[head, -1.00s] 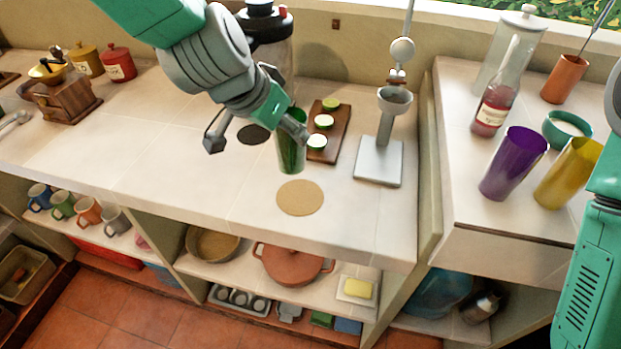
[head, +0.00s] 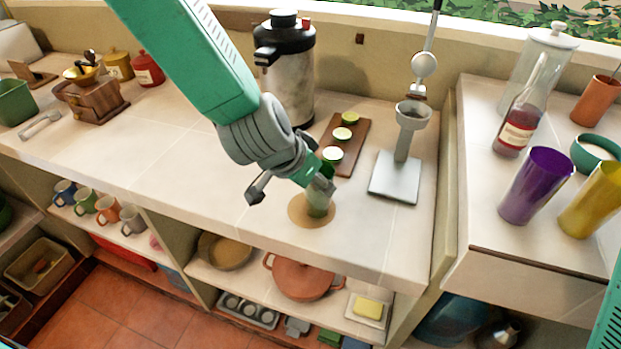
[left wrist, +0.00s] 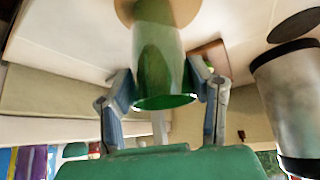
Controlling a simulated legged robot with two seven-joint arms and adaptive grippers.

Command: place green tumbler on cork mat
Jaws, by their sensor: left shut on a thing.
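The green tumbler (head: 318,204) is upright or nearly so over the round cork mat (head: 298,212) near the counter's front edge. Its base overlaps the mat, right of the mat's middle in the head view. I cannot tell whether it touches the mat or hangs just above it. My left gripper (head: 318,180) is shut on the tumbler and hides its upper part. In the left wrist view the fingers flank the tumbler (left wrist: 160,62), with the mat (left wrist: 124,10) behind its base. My right gripper is out of view.
A wooden board (head: 350,140) with several green-and-white round pieces lies behind the tumbler. A grey stand (head: 396,180) is to the right, and a large dispenser (head: 290,75) stands behind. Purple (head: 537,188) and yellow (head: 592,205) tumblers stand on the right counter. The counter left of the mat is clear.

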